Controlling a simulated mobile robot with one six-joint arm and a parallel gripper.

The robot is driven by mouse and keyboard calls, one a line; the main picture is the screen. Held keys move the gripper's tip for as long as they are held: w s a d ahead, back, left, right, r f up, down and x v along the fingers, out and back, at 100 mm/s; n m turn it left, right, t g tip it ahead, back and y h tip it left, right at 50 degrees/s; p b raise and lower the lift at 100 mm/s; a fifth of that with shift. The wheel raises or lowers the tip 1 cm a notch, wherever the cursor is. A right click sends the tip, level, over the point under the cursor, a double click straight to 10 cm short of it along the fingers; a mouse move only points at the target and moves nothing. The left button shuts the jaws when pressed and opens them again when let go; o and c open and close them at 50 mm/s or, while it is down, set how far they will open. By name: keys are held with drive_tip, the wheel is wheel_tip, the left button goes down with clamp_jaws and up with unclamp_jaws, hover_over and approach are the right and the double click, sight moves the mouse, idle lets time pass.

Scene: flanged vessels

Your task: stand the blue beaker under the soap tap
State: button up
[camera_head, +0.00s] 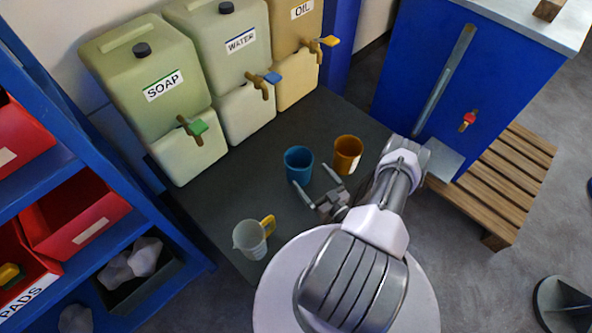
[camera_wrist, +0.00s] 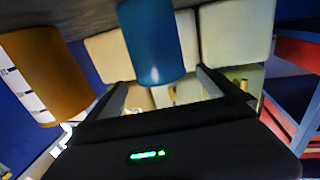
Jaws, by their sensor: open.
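The blue beaker (camera_head: 298,160) stands upright on the dark bench top (camera_head: 230,195), right of centre in the head view. My gripper (camera_head: 311,177) is open, its fingertips close to the beaker's near side. In the wrist view the beaker (camera_wrist: 155,40) shows ahead, between the lines of the two open fingers (camera_wrist: 162,85). I cannot tell whether the fingers reach around it. The soap tap (camera_head: 191,128) has a green handle and sits low on the front of the green SOAP canister (camera_head: 150,95) at the left. No vessel stands under it.
An orange beaker (camera_head: 347,155) stands close right of the blue one. A clear jug with a yellow handle (camera_head: 251,238) stands at the bench's near edge. WATER (camera_head: 225,45) and OIL (camera_head: 297,35) canisters adjoin SOAP. The bench before the soap tap is clear.

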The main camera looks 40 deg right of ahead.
sight(299, 160)
drive_tip(key=w+b, duration=0.1)
drive_tip(key=w, duration=0.4)
drive_tip(key=w+d+b, duration=0.1)
drive_tip(key=w, duration=0.2)
drive_tip(key=shift+w+d+r+b, duration=0.1)
drive_tip(key=shift+w+b, duration=0.25)
drive_tip(key=c, duration=1.4)
drive_tip(key=shift+r, duration=0.15)
